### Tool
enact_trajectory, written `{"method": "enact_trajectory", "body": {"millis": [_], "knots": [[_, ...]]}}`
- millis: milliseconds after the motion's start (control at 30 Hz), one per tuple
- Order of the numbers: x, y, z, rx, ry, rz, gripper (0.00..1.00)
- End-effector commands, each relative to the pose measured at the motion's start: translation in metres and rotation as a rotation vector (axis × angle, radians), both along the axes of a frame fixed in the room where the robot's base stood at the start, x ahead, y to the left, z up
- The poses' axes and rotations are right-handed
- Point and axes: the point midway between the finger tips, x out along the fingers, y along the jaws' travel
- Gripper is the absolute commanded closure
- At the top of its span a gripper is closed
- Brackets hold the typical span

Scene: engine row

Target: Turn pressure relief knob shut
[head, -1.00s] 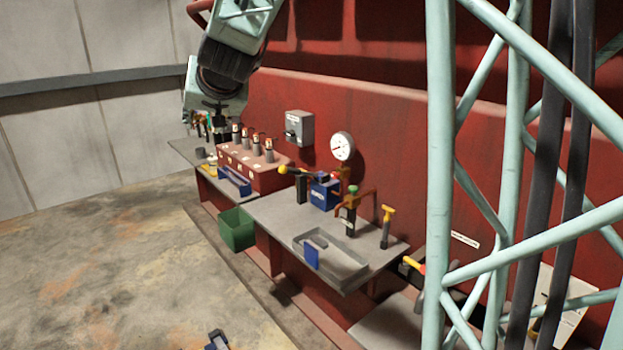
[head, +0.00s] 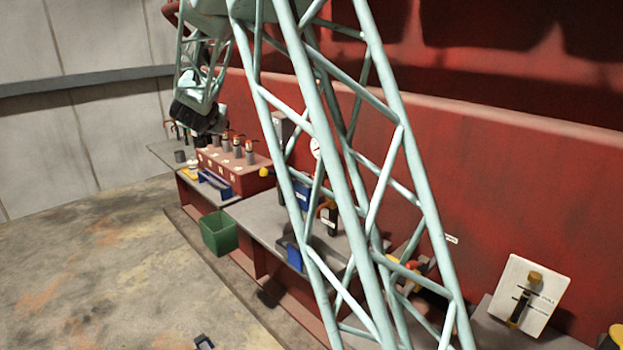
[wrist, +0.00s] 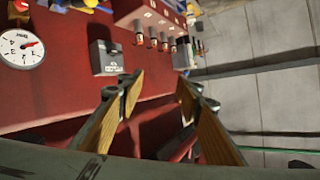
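I cannot tell for sure which fitting is the pressure relief knob. A white panel (head: 526,300) at the right of the head view carries a brown knob (head: 534,278), with small lettering too blurred to read. My gripper (wrist: 160,85) is open and empty in the wrist view, its two wood-coloured fingers well apart. It touches nothing. The far end of my arm is at the upper left of the head view, far from the white panel. A round pressure gauge (wrist: 22,47) shows at the left of the wrist view and partly behind my lattice arm in the head view (head: 315,147).
A grey switch box (wrist: 107,55) is on the red wall. Benches along the wall hold a red block (head: 230,172) with several upright plugs and a blue box (head: 302,195). The floor at left is mostly clear.

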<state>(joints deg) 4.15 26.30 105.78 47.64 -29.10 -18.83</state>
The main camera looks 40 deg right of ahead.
Motion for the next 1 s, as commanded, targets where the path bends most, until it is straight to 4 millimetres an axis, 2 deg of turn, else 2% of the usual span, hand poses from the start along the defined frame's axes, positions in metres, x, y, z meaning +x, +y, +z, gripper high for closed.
{"method": "enact_trajectory", "body": {"millis": [200, 500, 767, 1000], "knots": [[0.023, -0.038, -0.028, -0.033, -0.024, -0.101, 0.68], [0.041, -0.089, -0.068, -0.087, -0.047, -0.245, 0.68], [0.044, -0.132, -0.108, -0.142, -0.055, -0.374, 0.68], [0.038, -0.167, -0.148, -0.198, -0.051, -0.493, 0.68]]}}
